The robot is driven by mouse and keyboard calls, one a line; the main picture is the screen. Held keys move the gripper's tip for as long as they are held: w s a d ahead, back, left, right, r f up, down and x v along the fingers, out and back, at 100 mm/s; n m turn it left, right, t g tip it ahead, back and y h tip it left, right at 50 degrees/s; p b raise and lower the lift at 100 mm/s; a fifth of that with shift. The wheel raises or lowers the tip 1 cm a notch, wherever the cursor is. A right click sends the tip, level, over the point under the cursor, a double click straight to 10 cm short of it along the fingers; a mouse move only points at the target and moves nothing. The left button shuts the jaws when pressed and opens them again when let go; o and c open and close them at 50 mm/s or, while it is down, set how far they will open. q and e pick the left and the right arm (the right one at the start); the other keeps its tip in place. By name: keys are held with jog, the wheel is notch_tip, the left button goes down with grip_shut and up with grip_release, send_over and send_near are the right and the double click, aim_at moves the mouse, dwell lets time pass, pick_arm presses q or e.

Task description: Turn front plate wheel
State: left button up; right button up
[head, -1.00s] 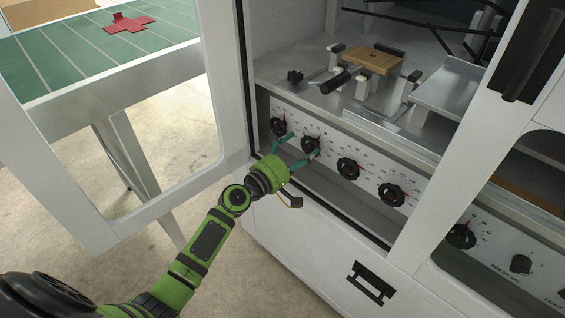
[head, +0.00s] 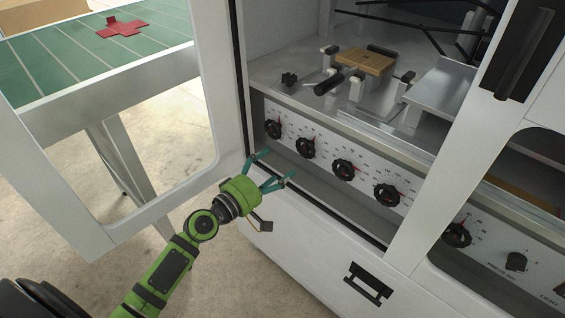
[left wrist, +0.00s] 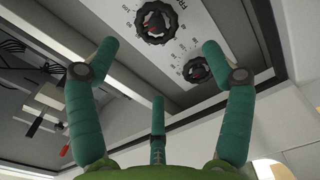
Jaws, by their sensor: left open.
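Several black dial wheels with red marks sit in a row on the white panel (head: 322,162). They include a far-left wheel (head: 273,129), a second wheel (head: 306,148), a third wheel (head: 343,169) and a fourth wheel (head: 387,195). I cannot read which is the front plate wheel in the head view. My left gripper (head: 276,166) is open and empty, in front of and below the second wheel, apart from it. In the left wrist view a large wheel (left wrist: 155,21) lies beyond the open fingers (left wrist: 158,48), beside partly readable lettering; a smaller wheel (left wrist: 197,70) is near the right finger.
The open white door (head: 228,100) stands left of the panel. A white frame post (head: 450,165) crosses the machine's front at right. Above the panel is a deck with a wooden block (head: 368,62). A green-topped table (head: 60,58) holds a red cross-shaped blank (head: 122,28).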

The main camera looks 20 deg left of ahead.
aim_at(303, 149)
pick_arm(q)
jog(key=w+d+m, duration=0.1)
jog(key=w+m, duration=0.2)
jog(key=m, duration=0.2)
jog(key=w+d+m+b, duration=0.1)
jog(key=w+d+m, duration=0.1)
jog(key=w+m, duration=0.2)
jog(key=w+d+m+b, duration=0.1)
jog(key=w+m, duration=0.2)
jog(key=m, duration=0.4)
jog(key=shift+w+d+m, duration=0.15)
jog(key=shift+d+m, duration=0.05)
jog(key=shift+m, duration=0.1)
pick_arm(e)
jog(key=shift+s+a+r+g, duration=0.3)
jog(key=shift+s+r+g, duration=0.35)
jog(key=shift+s+g, duration=0.05)
pick_arm(q)
jog(key=shift+r, duration=0.1)
jog(key=c, duration=1.1)
